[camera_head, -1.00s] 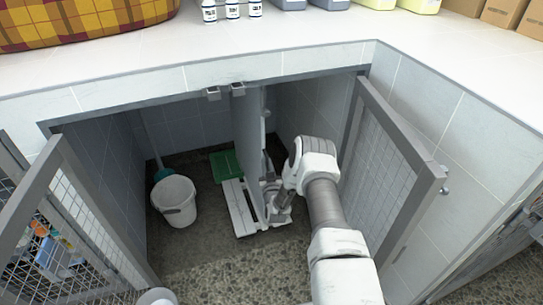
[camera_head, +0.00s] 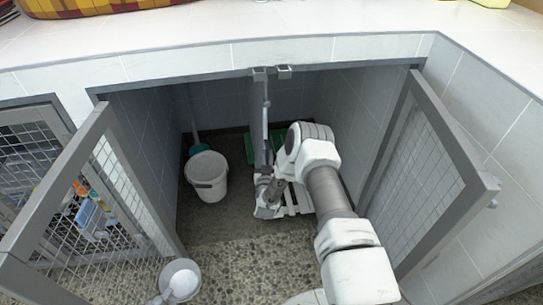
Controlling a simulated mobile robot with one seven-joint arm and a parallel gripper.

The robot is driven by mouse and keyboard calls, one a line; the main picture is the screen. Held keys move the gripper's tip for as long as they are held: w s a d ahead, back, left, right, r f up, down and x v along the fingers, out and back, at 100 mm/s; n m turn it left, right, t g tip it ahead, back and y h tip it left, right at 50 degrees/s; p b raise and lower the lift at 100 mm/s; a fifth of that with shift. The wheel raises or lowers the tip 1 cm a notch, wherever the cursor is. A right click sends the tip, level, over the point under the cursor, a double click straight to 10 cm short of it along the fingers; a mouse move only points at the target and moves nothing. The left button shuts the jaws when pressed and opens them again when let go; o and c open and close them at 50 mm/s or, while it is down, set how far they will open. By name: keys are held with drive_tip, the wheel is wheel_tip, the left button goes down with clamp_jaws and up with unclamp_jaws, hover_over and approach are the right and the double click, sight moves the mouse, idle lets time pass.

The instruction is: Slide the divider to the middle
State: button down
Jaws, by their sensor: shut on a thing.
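The divider (camera_head: 263,115) is a thin grey upright panel standing inside the open kennel, seen nearly edge-on. Its top lies close under two small grey brackets (camera_head: 260,73) on the kennel's upper front edge. It stands near the centre of the kennel's width. My gripper (camera_head: 268,204) is low at the divider's front edge and shut on it. The fingers are small in view, and my wrist hides part of the panel's right side.
A white bucket (camera_head: 207,178) stands left of the divider. Open mesh doors flank the kennel at left (camera_head: 70,200) and right (camera_head: 425,165).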

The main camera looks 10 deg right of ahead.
drive_tip(key=shift+a, duration=0.35)
drive_tip(key=c, duration=0.9)
unclamp_jaws()
drive_tip(key=shift+o, duration=0.2)
drive_tip(key=p+v, duration=0.4)
drive_tip(key=v, duration=1.3)
drive_tip(key=shift+s, duration=0.25)
drive_tip(key=shift+w+d, duration=0.1)
